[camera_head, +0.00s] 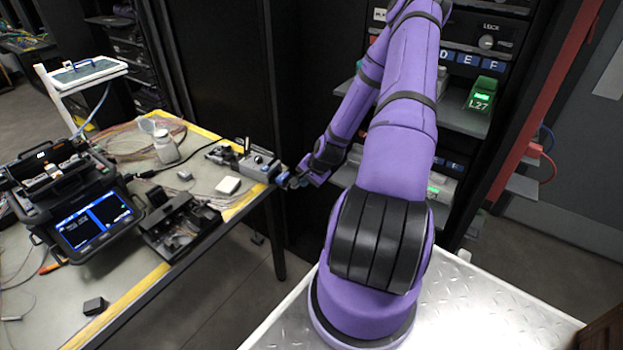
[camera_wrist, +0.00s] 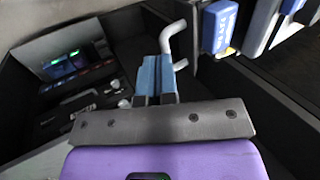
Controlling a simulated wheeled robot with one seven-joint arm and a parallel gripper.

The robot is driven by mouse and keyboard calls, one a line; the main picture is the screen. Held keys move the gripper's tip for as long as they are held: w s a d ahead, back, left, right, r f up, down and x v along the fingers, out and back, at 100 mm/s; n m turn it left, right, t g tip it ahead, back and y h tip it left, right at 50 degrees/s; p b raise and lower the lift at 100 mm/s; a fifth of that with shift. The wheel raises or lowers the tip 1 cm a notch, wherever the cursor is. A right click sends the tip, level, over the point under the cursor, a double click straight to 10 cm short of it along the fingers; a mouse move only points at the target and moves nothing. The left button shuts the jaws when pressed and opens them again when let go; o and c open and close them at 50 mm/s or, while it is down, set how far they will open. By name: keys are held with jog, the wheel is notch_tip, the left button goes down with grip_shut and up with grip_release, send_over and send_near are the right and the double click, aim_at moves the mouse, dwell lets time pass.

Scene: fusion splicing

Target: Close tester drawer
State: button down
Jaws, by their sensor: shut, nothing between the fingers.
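My gripper (camera_head: 290,181) is at the right end of the workbench, next to a small grey boxy device (camera_head: 258,164) with knobs on top. I cannot tell in the head view whether they touch. In the wrist view my gripper (camera_wrist: 157,80) has its blue fingertips together with nothing between them. A pale bent bar (camera_wrist: 172,42) rises just beyond the fingertips, and a blue block with lettering (camera_wrist: 219,28) is to its right. I cannot tell for sure which part is the tester drawer or how far out it is.
The workbench (camera_head: 150,290) holds a splicer with a lit screen (camera_head: 93,220), a black tray (camera_head: 180,226), a white bottle (camera_head: 165,147) and cables. A rack shelf with a green-lit L27 unit (camera_head: 482,94) is at right. Bare floor (camera_head: 235,290) lies between bench and my base.

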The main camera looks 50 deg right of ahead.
aim_at(283, 176)
jog(key=shift+w+f, duration=0.15)
jog(key=shift+w, duration=0.05)
jog(key=w, duration=0.2)
jog(key=w+a, duration=0.1)
jog(key=w, duration=0.5)
jog(key=shift+a, duration=0.25)
jog(key=shift+s, duration=0.1)
